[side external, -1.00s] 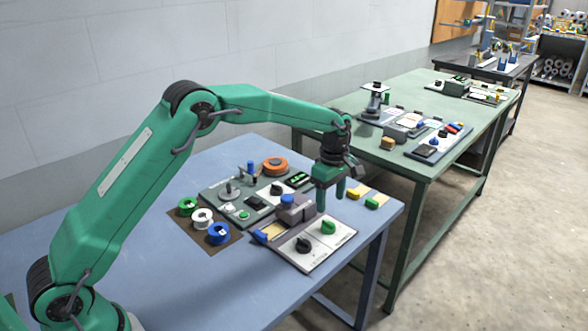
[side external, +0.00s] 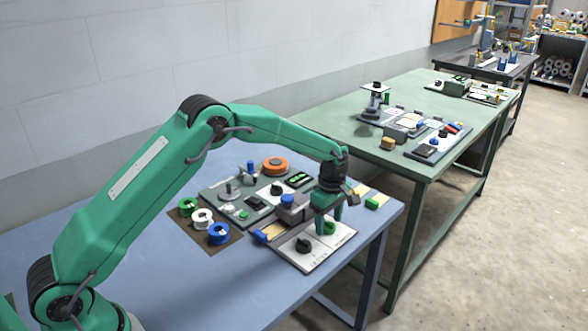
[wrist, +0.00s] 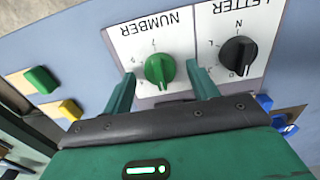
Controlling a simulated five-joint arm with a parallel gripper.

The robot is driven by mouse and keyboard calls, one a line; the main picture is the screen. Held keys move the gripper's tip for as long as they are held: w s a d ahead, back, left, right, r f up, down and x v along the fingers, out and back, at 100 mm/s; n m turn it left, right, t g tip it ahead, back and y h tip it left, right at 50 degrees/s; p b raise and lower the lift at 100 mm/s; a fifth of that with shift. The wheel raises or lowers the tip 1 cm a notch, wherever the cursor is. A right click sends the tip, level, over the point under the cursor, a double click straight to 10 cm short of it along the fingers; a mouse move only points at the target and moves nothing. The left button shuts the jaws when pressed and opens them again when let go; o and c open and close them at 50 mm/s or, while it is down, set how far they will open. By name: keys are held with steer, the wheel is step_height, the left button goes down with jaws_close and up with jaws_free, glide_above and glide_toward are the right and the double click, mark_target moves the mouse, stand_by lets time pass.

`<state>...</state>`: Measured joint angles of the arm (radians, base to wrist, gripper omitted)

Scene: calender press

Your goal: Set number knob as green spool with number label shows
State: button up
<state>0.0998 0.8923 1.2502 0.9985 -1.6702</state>
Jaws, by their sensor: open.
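The green number knob (wrist: 159,70) sits on the white NUMBER panel (wrist: 130,42) in the wrist view. My gripper (wrist: 161,74) is open, with one finger on each side of this knob. Narrow gaps show, so I see no clear contact. In the side view my gripper (side external: 328,222) is low over the green knob (side external: 329,228), which is partly hidden by the fingers. The green spool (side external: 188,206) lies on a brown mat (side external: 233,247) at the left; its label is too small to read.
The black letter knob (wrist: 238,57) is beside the right finger. A white spool (side external: 203,218) and a blue spool (side external: 218,233) share the mat. A grey block with a blue top (side external: 289,203) stands close to my gripper. Green and yellow pieces lie beyond.

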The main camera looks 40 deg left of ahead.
steer(key=shift+f, duration=0.1)
steer(key=c, duration=1)
steer(key=shift+m, duration=0.4)
steer(key=m, duration=0.9)
steer(key=shift+m, duration=0.3)
steer(key=m, duration=1.3)
steer(key=shift+m, duration=0.3)
